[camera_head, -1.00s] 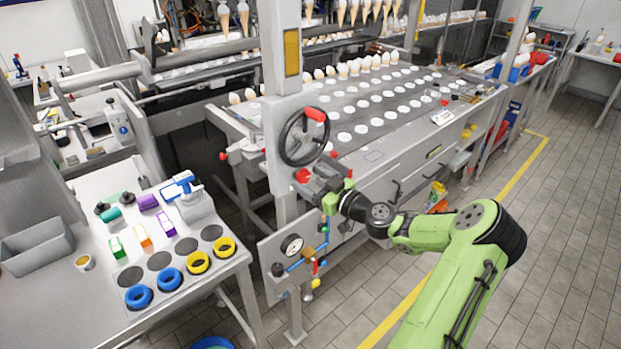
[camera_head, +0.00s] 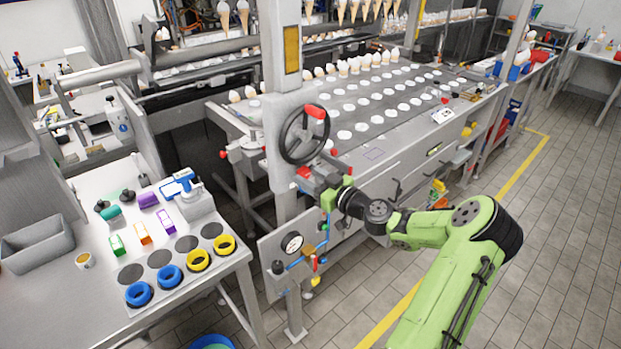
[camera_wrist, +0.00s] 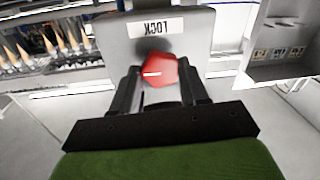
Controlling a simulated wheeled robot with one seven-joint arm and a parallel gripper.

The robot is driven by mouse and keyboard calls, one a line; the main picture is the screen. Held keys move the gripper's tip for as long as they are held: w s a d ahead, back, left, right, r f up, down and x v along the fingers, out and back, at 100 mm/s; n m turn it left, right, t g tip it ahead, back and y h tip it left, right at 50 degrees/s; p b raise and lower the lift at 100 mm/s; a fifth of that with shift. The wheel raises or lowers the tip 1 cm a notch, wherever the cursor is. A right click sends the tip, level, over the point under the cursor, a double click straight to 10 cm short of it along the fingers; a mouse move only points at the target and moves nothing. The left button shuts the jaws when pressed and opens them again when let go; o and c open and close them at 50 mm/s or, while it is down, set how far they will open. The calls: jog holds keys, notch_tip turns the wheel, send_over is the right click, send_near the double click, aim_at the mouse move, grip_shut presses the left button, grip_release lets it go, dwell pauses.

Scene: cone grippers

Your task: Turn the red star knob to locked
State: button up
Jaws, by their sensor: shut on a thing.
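The red star knob (camera_wrist: 160,72) sits between the two fingers of my gripper (camera_wrist: 160,88) in the wrist view. The fingers are shut on it, one on each side. A pale line on the knob's face points to the left in that view, lying nearly level. A LOCK label (camera_wrist: 156,28) is just beyond the knob and appears upside down. In the head view the knob (camera_head: 304,172) shows as a small red patch on the machine's post, below the black handwheel. My gripper (camera_head: 316,178) reaches it from the right and hides part of it.
The black handwheel (camera_head: 304,134) with a red handle is just above my gripper. A pressure gauge (camera_head: 292,243) and small coloured valves are on a panel below. Open floor lies to the right.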

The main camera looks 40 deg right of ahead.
jog(key=m+b, duration=0.1)
jog(key=m, duration=0.3)
jog(key=shift+f+m, duration=0.1)
jog(key=shift+m, duration=0.2)
jog(key=m+t, duration=0.1)
jog(key=m, duration=0.3)
jog(key=shift+m+h+b, duration=0.3)
jog(key=m+p, duration=0.1)
jog(key=m, duration=0.4)
jog(key=shift+h, duration=0.3)
jog(key=shift+f+m+p, duration=0.1)
jog(key=shift+m+p, duration=0.65)
jog(key=shift+m, duration=1.35)
jog(key=shift+h, duration=0.3)
jog(key=o, duration=1.1)
jog(key=shift+c, duration=0.2)
jog(key=s+f+b, duration=0.1)
jog(key=s, duration=1.4)
jog(key=shift+s+d+f, duration=0.15)
jog(key=shift+s+f, duration=0.1)
jog(key=shift+s, duration=0.1)
